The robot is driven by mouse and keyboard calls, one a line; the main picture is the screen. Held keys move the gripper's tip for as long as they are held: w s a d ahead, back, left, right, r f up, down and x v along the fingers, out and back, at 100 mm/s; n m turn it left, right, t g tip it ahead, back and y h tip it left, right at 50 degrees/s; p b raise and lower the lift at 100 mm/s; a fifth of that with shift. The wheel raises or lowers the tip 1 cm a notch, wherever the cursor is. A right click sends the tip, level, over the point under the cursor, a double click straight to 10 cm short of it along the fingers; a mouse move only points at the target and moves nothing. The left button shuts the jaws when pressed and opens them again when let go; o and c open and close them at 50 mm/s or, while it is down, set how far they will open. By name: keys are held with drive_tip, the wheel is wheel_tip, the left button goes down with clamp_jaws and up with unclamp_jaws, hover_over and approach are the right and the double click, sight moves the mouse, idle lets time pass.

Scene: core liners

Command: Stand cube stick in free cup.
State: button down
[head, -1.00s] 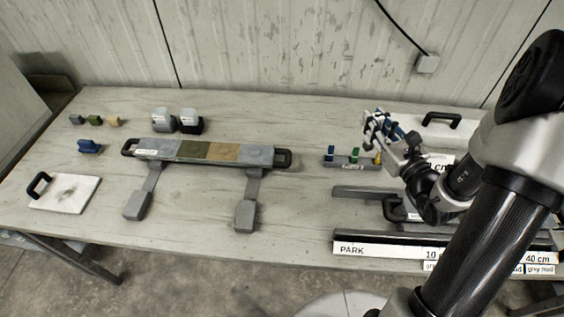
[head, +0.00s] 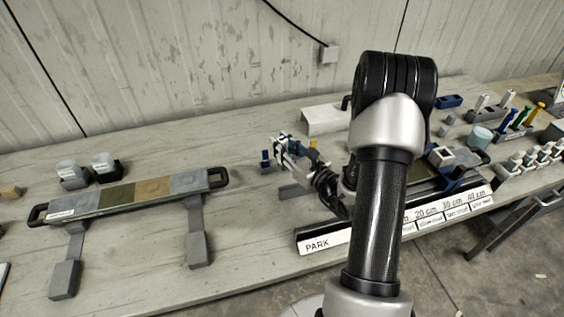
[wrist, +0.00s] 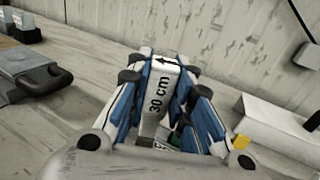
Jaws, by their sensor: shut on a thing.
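My gripper (head: 284,145) is over the middle of the table in the head view. In the wrist view its blue-and-white fingers (wrist: 158,92) are closed around a pale flat piece (wrist: 161,92) marked "30 cm" with an arrow. I cannot tell whether this is the cube stick. A pale blue cup-like vessel (head: 480,136) stands at the far right. Several white cup-like pieces (head: 527,159) stand in a row at the right edge. Which cup is free is too small to tell.
A long bar with coloured panels (head: 140,193) stands on grey feet at the left. A white block (head: 325,119) lies behind my gripper. A rack with blue, green and yellow sticks (head: 520,119) is at the far right. A "PARK" strip (head: 322,243) lines the front edge.

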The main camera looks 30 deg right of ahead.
drive_tip(key=shift+f+b, duration=0.8)
drive_tip(key=shift+f, duration=1.5)
drive_tip(key=shift+f, duration=0.15)
drive_tip(key=c, duration=1.4)
unclamp_jaws()
drive_tip(key=shift+c, duration=0.2)
